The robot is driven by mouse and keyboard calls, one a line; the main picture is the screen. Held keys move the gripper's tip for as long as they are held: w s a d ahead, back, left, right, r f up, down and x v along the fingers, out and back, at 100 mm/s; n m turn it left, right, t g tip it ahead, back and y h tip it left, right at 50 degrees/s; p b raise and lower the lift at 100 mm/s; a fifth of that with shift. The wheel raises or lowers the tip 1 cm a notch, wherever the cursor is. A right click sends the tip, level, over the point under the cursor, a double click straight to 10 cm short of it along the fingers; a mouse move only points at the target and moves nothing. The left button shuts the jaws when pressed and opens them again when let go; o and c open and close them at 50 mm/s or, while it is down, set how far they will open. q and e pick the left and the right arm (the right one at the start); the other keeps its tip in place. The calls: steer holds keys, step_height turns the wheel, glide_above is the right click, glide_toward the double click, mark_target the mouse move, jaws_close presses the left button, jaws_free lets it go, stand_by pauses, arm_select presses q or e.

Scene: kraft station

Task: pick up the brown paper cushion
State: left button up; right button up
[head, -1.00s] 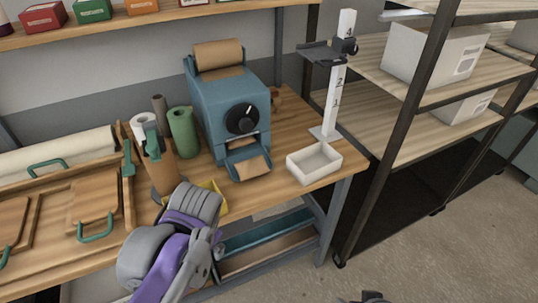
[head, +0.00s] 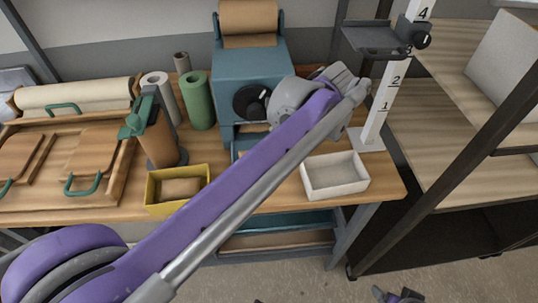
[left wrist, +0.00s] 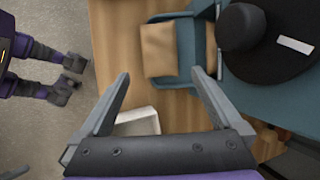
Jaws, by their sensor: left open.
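The brown paper cushion (left wrist: 158,50) lies on the blue outfeed tray (left wrist: 185,50) of the blue machine (head: 250,75), as seen in the left wrist view. In the head view my left arm hides it. My left gripper (left wrist: 160,75) is open and empty, its fingers spread on either side just below the cushion in the left wrist view. I cannot tell its height above the cushion. In the head view the fingers are hidden behind my left wrist.
A white tray (head: 335,187) stands right of the machine, before a numbered post (head: 383,100). The machine's black dial (left wrist: 245,27) is close to my right-hand finger.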

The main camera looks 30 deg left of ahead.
arm_select(q)
steer(key=x, duration=0.4)
steer(key=shift+s+a, duration=0.25)
steer(key=shift+s, duration=0.05)
steer(key=shift+b+x, duration=0.35)
steer(key=shift+x, duration=2.7)
steer(key=shift+w, duration=0.15)
steer(key=c, duration=1.1)
